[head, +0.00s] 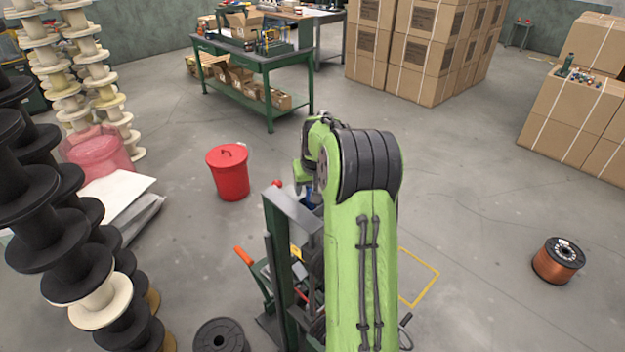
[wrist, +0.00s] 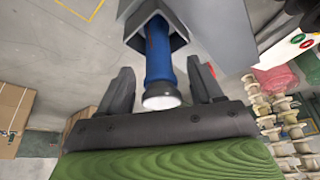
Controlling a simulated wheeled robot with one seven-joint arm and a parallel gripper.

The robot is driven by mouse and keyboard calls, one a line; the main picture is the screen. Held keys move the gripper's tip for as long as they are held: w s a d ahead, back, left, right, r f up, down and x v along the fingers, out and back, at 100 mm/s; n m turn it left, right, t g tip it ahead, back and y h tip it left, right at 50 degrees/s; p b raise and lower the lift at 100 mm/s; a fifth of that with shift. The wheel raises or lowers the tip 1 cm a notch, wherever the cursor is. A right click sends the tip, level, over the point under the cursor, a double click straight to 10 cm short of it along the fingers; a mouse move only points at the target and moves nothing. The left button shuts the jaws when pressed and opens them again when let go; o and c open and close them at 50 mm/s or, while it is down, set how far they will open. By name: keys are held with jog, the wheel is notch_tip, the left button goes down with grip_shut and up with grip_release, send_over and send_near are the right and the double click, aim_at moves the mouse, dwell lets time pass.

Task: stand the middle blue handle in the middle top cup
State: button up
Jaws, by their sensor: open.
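In the wrist view, the blue handle (wrist: 158,58) has a dark collar and a pale round end that faces my camera. Its far part sits inside a grey square metal cup (wrist: 178,42). My gripper (wrist: 159,68) is open, with one finger on each side of the handle and a visible gap at both. In the head view, my arm hides most of the gripper; a small blue patch (head: 309,197) shows beside the green and grey metal stand (head: 279,262). I cannot tell from these views which cup of the stand this is.
A red lidded bin (head: 228,172) stands left of the stand. Stacked black spools (head: 70,240) rise at the left, and a black spool (head: 220,336) lies in front. A copper spool (head: 558,261) is at the right. The floor between it and my arm is clear.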

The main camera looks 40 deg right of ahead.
jog(key=v, duration=1.5)
jog(key=shift+r, duration=0.2)
